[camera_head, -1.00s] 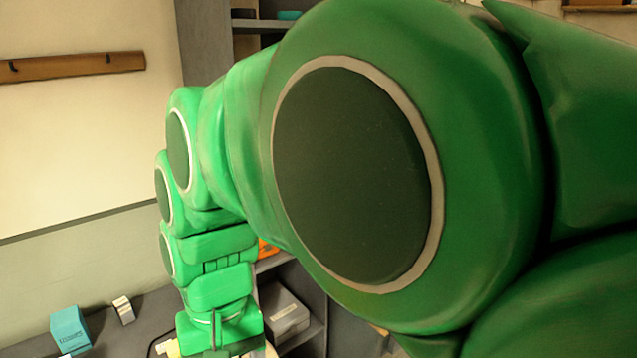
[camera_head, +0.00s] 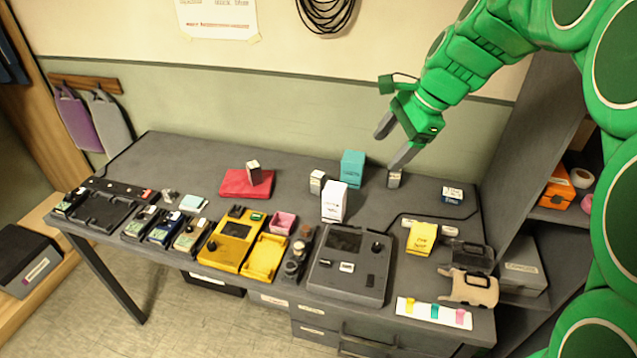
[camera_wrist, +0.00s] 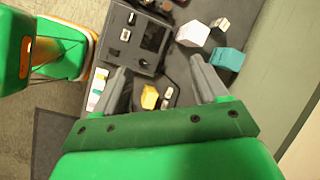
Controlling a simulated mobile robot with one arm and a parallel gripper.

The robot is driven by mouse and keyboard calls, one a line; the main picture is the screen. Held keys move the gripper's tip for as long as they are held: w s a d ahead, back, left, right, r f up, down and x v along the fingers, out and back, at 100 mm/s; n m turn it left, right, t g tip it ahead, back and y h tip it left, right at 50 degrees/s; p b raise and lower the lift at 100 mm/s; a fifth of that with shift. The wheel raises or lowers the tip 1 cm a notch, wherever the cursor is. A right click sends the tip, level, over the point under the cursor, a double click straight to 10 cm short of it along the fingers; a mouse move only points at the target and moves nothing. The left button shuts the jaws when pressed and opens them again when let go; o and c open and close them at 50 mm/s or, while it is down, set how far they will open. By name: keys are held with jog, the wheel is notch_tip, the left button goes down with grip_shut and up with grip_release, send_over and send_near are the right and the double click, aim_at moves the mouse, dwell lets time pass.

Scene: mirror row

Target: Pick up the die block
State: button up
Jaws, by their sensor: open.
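Three small pale blocks with darker sides stand on the bench in the head view: one (camera_head: 394,180) at the back right, one (camera_head: 317,182) left of the teal box, and one (camera_head: 253,173) on a folded red cloth. I cannot tell which is the die block; no dots are readable. My gripper (camera_head: 392,148) is open and empty above the back of the bench. Its lower fingertip appears just above the back-right block; the depth gap is unclear. In the wrist view my gripper's fingers (camera_wrist: 160,70) are apart. One small pale block (camera_wrist: 220,23) shows beyond them.
A teal box (camera_head: 352,168) and a white carton (camera_head: 335,203) stand near the blocks. A yellow block (camera_head: 422,238) and a grey console (camera_head: 350,265) are nearer the front. Shelves (camera_head: 540,190) rise at the right. The wall (camera_head: 240,110) is close behind.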

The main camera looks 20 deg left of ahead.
jog(key=w+a+f+m+t+y, duration=0.15)
jog(key=w+a+m, duration=0.25)
jog(key=w+a, duration=0.45)
jog(key=w+a+f+m+y, duration=0.2)
jog(key=w+a+m, duration=0.25)
jog(key=w, duration=0.65)
send_over(319, 174)
jog(key=s+d, duration=0.2)
jog(key=d, duration=0.5)
notch_tip(319, 174, down, 21)
jog(key=shift+m, duration=0.45)
jog(key=shift+a+r+x, duration=0.15)
jog(key=shift+x, duration=2.85)
jog(key=shift+a+r+x, duration=0.1)
jog(key=shift+a+x, duration=0.05)
jog(key=shift+x, duration=2.85)
jog(key=shift+d, duration=0.1)
jog(key=c, duration=1.2)
